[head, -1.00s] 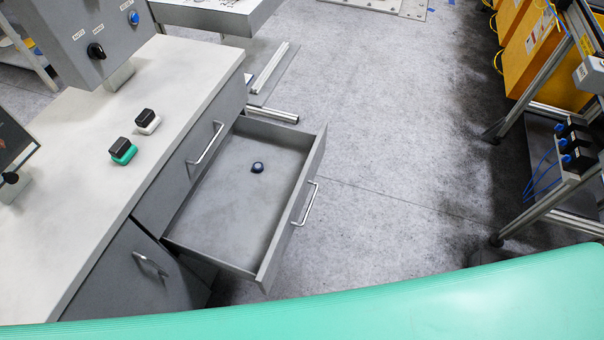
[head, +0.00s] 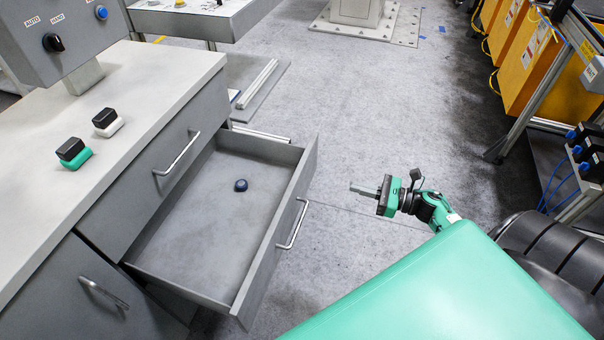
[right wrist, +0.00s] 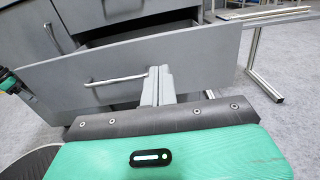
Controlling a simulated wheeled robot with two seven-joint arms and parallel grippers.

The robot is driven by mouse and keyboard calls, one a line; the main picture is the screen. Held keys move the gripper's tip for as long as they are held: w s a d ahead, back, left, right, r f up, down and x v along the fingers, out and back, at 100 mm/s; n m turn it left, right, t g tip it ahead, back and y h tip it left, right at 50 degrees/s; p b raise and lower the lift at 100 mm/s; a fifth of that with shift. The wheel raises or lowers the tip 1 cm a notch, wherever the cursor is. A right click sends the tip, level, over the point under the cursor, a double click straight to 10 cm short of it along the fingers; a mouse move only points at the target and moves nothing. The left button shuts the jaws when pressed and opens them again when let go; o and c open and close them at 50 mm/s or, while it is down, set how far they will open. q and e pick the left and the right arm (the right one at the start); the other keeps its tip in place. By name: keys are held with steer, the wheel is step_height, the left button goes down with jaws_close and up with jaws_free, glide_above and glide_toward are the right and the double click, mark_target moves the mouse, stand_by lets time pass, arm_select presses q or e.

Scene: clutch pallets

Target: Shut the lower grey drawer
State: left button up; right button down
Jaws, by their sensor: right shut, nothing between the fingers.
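The lower grey drawer (head: 275,250) stands pulled out from the grey cabinet, below a closed upper drawer (head: 160,170). It has a bar handle (head: 294,224) on its front, and a small dark blue round object (head: 241,185) lies on its floor. My right gripper (head: 352,188) is shut and empty, to the right of the drawer front and apart from it in the head view. In the right wrist view, the shut fingers (right wrist: 157,84) point at the drawer front (right wrist: 200,62), with the handle (right wrist: 116,80) just left of them. My left gripper is not in view.
The worktop (head: 130,90) holds two small black-topped blocks, one green (head: 75,152) and one white (head: 107,123), and a grey control box (head: 60,35). Open floor (head: 370,120) lies right of the drawer. Yellow bins (head: 525,50) and a frame stand at the far right.

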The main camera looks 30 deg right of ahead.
steer(key=p, duration=0.2)
glide_toward(301, 173)
steer(key=x, duration=0.5)
steer(key=shift+w+a+r, duration=0.1)
steer(key=shift+a+r, duration=0.05)
steer(key=shift+r, duration=0.05)
steer(key=shift+x, duration=0.75)
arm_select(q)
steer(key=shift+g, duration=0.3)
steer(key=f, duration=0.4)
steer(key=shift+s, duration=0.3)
arm_select(e)
steer(key=shift+f, duration=0.1)
steer(key=shift+w+a, duration=0.1)
